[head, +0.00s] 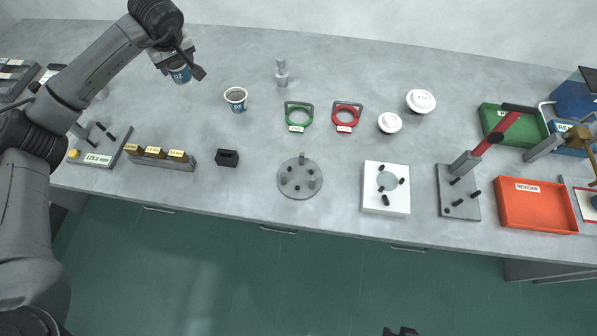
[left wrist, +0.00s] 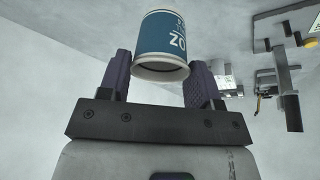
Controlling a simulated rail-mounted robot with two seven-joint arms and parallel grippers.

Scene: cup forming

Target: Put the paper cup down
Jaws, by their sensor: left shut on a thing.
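A paper cup with a blue label (head: 180,76) is in my left gripper (head: 186,66), at the upper left of the head view over the grey bench. In the left wrist view the same cup (left wrist: 162,45) sits between the two fingers of the left gripper (left wrist: 160,78), which are shut on it. The gripper hides part of the cup in the head view. A second paper cup (head: 236,98) with a blue label stands upright on the bench, to the right of the held one. A small dark part at the bottom edge may be my right gripper (head: 400,331); its jaws cannot be made out.
A small metal post (head: 281,76) stands right of the second cup. Green (head: 299,115) and red (head: 346,116) ring gauges, white lids (head: 420,101) and a round grey fixture (head: 299,182) lie further right. Gauge blocks (head: 160,157) sit at front left. Bench around the standing cup is clear.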

